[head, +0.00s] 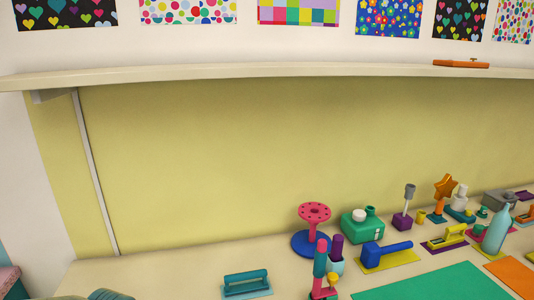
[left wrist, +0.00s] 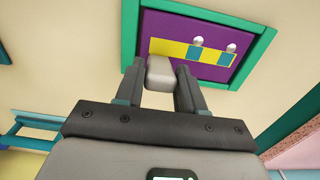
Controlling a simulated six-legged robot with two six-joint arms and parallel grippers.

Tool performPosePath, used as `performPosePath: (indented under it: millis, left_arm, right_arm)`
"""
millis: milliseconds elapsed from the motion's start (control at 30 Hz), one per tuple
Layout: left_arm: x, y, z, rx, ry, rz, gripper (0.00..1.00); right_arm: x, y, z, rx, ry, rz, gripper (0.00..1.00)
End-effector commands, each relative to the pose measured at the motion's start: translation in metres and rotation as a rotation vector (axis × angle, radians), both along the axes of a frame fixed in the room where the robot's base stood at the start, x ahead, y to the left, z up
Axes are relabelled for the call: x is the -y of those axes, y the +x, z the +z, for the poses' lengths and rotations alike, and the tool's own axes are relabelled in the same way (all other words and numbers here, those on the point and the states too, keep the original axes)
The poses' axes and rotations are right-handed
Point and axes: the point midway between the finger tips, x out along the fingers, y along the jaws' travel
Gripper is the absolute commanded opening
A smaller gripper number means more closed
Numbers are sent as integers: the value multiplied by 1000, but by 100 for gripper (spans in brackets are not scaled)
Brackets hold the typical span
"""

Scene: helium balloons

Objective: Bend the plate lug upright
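In the left wrist view a purple plate (left wrist: 170,25) sits in a green frame. A yellow strip (left wrist: 168,47) with teal patches and two silver pins (left wrist: 197,42) lies across it. My left gripper (left wrist: 160,78) is at the plate's lower edge, its fingers on either side of a pale grey block (left wrist: 160,68). The fingers look closed on this block, which overlaps the left end of the strip in the picture. I cannot tell whether the block touches the plate, and I cannot single out the lug. My right gripper is in neither view.
In the head view a table holds a teal-handled tool (head: 246,284), a pink and blue stand (head: 314,212), a green pot (head: 362,226), a blue tool (head: 386,252) and a pale blue bottle (head: 496,232). A shelf (head: 270,71) runs above. The table's left part is mostly bare.

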Motion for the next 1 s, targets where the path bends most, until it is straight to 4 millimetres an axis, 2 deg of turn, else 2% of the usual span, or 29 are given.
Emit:
performPosePath:
  millis: [167, 900, 933, 967, 1000]
  left_arm:
    - [0, 1, 0, -1, -1, 0, 2]
    - [-4, 15, 3, -184, -44, 0, 2]
    - [-4, 15, 2, -184, -45, -1, 45]
    - [-4, 15, 1, -183, -45, -1, 54]
    - [-4, 15, 1, -183, -45, -1, 60]
  right_arm:
    - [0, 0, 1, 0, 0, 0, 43]
    - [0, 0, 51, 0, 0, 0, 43]
    - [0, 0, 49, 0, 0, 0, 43]
    - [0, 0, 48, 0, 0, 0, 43]
    - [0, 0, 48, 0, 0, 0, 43]
